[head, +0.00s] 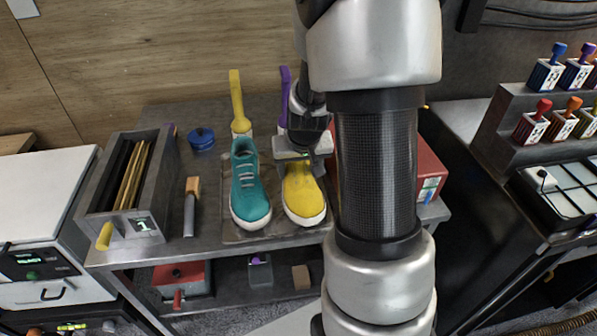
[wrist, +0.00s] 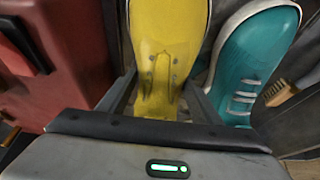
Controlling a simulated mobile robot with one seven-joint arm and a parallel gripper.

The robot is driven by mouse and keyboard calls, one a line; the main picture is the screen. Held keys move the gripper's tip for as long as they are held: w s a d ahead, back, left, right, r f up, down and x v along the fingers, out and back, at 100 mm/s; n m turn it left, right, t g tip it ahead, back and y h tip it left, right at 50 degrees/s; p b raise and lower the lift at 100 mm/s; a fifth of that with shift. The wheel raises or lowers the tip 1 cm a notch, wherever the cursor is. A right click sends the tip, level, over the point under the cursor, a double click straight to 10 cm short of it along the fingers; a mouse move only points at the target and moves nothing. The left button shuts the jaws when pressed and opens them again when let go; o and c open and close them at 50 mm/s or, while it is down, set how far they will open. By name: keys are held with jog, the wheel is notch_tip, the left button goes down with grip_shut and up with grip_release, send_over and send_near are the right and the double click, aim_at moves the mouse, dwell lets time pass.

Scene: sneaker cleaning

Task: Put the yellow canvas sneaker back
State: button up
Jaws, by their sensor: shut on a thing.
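The yellow canvas sneaker (head: 303,194) is on or just above the grey tray (head: 233,236) on the bench, toe toward me, right of the teal sneaker (head: 250,196). My gripper (head: 305,157) is over its upper part and shut on it. In the wrist view the yellow sneaker (wrist: 168,50) lies between the two fingers of my gripper (wrist: 155,95), with the teal sneaker (wrist: 252,60) close beside it. The yellow sneaker's heel is hidden by my gripper and arm, and I cannot tell whether its sole touches the tray.
A red box (head: 430,172) stands close on the right, partly behind my arm. A yellow-handled brush (head: 237,100) and a purple-handled one (head: 285,95) stand behind. A blue round container (head: 201,138), a wooden-ended tool (head: 191,205) and a grey bin (head: 155,190) are left.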

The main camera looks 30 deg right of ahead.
jog(key=shift+f, duration=0.3)
jog(key=shift+f, duration=0.1)
jog(key=o, duration=1.3)
jog(key=shift+o, duration=0.2)
